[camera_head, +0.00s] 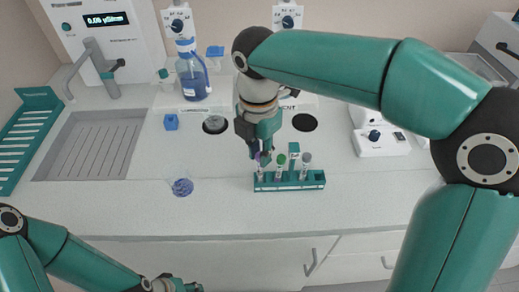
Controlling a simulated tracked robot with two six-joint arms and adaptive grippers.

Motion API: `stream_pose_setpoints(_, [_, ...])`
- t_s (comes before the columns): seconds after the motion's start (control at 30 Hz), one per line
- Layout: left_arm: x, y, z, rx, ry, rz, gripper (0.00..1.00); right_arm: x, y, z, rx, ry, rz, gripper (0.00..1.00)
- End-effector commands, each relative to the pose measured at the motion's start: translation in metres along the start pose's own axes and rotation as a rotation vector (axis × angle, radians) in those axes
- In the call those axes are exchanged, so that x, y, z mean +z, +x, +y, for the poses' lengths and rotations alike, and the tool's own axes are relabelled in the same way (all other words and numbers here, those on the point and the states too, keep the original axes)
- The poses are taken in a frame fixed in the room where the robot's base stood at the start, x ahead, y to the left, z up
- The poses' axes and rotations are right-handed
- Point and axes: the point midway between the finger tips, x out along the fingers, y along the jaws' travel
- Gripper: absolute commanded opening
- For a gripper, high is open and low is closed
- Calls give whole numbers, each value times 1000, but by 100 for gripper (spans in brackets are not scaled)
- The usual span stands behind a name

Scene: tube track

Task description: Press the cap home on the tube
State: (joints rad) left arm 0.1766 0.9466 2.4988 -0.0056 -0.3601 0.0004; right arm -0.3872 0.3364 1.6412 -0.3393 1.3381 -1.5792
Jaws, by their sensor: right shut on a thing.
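A green rack (310,182) stands on the bench and holds several tubes upright. The leftmost tube (261,172) is right under my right gripper (258,150). A purple cap (257,156) shows between the fingertips, which are shut on it at the tube's top. Whether the cap is fully seated cannot be told, as the fingers partly hide it. A tube with a green cap (281,159) and one with a grey cap (306,158) stand to the right. My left gripper (178,286) is at the bottom edge, partly cut off, its fingers unclear.
A small clear dish (182,187) with purple-blue contents sits left of the rack. A sink (90,145) is at left. The bench in front of the rack is clear.

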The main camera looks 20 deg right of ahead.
Motion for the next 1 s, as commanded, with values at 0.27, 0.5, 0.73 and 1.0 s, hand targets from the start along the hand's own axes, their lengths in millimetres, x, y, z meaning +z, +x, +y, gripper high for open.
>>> stream_pose_setpoints(0.27, [0,2,-1,0,0,0,43,0,3,0,-1,0,0,10])
stream_pose_setpoints(0.5, [0,3,-1,0,0,0,43,0,6,0,-1,0,0,10])
stream_pose_setpoints(0.73, [0,4,-2,0,0,0,43,0,8,0,-1,0,0,10])
stream_pose_setpoints(1.0, [0,4,-2,0,0,0,43,0,8,0,0,0,0,33])
